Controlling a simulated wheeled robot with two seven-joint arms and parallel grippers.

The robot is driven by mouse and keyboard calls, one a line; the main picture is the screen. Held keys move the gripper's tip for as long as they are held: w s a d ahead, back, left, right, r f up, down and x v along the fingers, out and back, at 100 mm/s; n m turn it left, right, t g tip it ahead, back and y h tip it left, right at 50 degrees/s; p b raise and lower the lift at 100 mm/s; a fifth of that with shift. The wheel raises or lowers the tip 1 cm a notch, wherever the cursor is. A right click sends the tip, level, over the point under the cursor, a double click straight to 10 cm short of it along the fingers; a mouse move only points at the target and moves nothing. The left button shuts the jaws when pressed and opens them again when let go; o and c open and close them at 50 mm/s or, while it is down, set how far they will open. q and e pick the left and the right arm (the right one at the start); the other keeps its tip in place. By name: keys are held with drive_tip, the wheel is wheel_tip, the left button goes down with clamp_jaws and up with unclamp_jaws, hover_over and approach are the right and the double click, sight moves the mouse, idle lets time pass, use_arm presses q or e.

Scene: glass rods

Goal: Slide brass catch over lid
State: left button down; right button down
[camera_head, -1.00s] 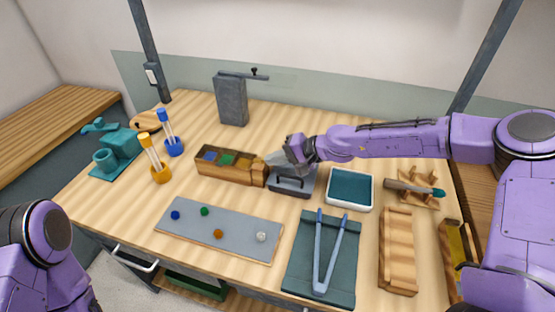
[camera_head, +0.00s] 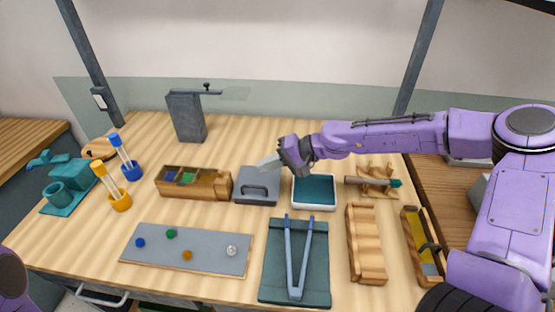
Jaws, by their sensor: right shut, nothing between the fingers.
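A wooden box (camera_head: 172,192) with open compartments stands at centre left, with blue and green pieces inside. A small yellowish-brown piece (camera_head: 223,186) sits at its right end; I cannot tell whether it is the brass catch.
A white-rimmed teal tray (camera_head: 314,206) is right of the block. In front lie a grey board (camera_head: 205,253) with small balls and a green mat (camera_head: 313,262) with blue tongs (camera_head: 304,255). Wooden holders (camera_head: 365,245) stand at right. A grey stand (camera_head: 187,117) rises behind.

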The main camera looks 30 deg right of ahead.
drive_tip(key=shift+v, duration=1.5)
